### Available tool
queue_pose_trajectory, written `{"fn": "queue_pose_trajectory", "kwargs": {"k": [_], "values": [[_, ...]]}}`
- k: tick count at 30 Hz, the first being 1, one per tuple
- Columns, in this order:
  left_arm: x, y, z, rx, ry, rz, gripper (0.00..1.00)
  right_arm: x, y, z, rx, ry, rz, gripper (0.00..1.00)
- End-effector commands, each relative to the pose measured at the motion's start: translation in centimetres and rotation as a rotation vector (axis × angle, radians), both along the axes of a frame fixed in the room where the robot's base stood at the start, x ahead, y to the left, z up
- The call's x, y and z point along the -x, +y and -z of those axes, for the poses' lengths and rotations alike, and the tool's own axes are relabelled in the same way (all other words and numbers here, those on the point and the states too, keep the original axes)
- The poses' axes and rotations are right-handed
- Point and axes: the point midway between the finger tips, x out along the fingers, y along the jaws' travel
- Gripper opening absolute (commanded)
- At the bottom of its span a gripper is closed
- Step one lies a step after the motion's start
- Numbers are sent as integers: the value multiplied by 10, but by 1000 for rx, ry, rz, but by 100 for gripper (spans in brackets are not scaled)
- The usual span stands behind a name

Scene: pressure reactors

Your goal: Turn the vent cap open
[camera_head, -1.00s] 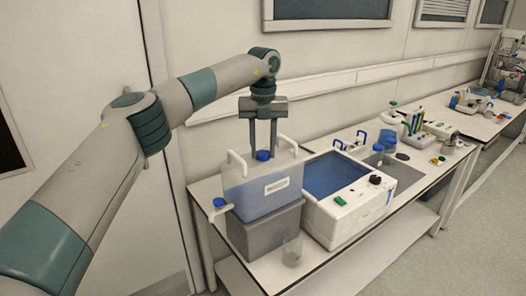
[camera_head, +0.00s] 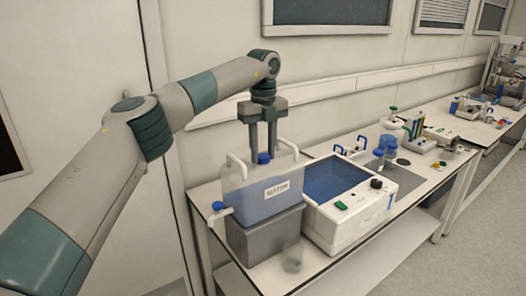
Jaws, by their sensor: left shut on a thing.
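The vent cap (camera_head: 264,158) is a small blue cap on top of a translucent carboy (camera_head: 262,195) with white handles and a label on its front. My left gripper (camera_head: 263,150) reaches down from above, its two fingers shut on the vent cap, one on each side. The carboy stands upright on a grey block (camera_head: 265,240). I cannot tell from this view how far the cap is turned. My right gripper is not in view.
A white water bath (camera_head: 350,220) with a blue basin stands just right of the carboy. A spigot with a blue knob (camera_head: 218,206) sticks out at the carboy's left. Bottles and racks stand farther right.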

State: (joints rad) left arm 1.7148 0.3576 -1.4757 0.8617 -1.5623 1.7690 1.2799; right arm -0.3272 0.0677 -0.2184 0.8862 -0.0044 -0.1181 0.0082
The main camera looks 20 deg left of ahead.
Motion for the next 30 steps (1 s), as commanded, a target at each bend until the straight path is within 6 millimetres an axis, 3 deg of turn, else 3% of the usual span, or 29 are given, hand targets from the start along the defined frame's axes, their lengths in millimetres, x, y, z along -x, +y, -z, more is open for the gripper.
{"fn": "queue_pose_trajectory", "kwargs": {"k": [3,4,6,20,26,30], "values": [[0,0,-1,1,-2,1,10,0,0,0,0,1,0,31],[0,0,-1,1,-2,1,34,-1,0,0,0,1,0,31],[0,0,-1,1,-2,1,51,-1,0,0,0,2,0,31],[0,0,-5,0,-1,1,51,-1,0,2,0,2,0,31],[0,-1,-24,1,-2,1,51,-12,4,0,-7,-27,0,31],[-1,-1,-47,0,-3,-1,51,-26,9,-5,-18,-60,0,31]]}}
